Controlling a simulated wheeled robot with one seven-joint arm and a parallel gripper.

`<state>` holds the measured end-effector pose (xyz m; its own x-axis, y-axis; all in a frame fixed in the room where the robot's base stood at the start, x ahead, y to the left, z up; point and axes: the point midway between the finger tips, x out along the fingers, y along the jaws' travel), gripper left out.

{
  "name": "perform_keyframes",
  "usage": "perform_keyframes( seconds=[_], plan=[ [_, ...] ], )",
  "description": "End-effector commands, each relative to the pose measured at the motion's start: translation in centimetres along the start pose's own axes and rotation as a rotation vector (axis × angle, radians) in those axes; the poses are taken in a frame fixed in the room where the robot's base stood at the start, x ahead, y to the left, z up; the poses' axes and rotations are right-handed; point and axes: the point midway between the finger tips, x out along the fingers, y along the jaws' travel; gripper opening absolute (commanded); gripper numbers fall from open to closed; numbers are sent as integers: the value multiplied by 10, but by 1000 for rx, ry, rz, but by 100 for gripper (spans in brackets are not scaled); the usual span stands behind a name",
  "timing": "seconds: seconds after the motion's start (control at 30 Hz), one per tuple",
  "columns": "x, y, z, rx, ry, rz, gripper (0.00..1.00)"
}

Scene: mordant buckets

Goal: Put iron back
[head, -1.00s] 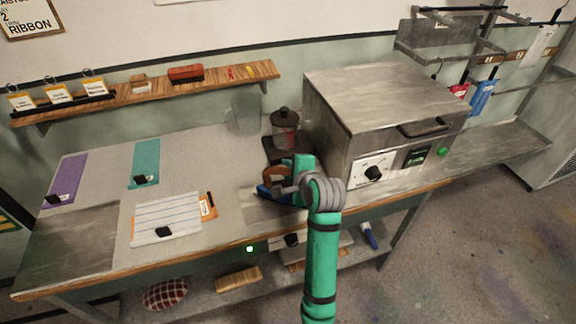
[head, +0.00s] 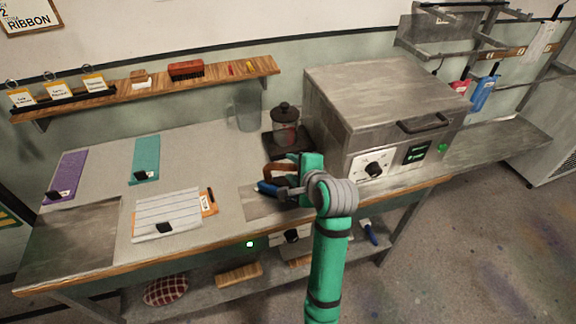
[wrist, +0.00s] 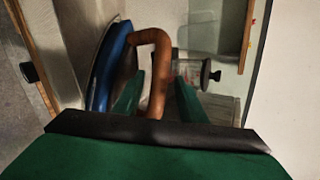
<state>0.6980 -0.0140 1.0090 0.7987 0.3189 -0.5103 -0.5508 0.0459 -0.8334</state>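The iron (head: 266,188), blue with a brown handle, is on the worktop at the edge of a grey metal plate, left of my gripper (head: 290,183). In the wrist view the iron's blue body (wrist: 108,65) is on the left, and its curved brown handle (wrist: 158,90) passes between the green fingers of my gripper (wrist: 160,78). The fingers stand on either side of the handle, with a gap visible, so they look open around it. My arm hides part of the iron in the head view.
A dark-lidded glass jar (head: 286,128) stands on a dark base behind the gripper. A grey metal oven (head: 385,100) is close on the right. A striped white cloth (head: 165,210) and purple (head: 70,172) and teal (head: 146,155) strips lie left. A wooden shelf (head: 150,92) is above.

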Motion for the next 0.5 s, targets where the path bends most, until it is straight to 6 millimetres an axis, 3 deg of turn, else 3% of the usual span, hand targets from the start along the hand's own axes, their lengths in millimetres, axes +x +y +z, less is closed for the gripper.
perform_keyframes(
  seconds=[0.3, 0.5],
  plan=[
    [-59, 0, -1, 0, 3, -2, 38],
    [-74, 0, 4, -3, -4, 1, 38]
  ],
)
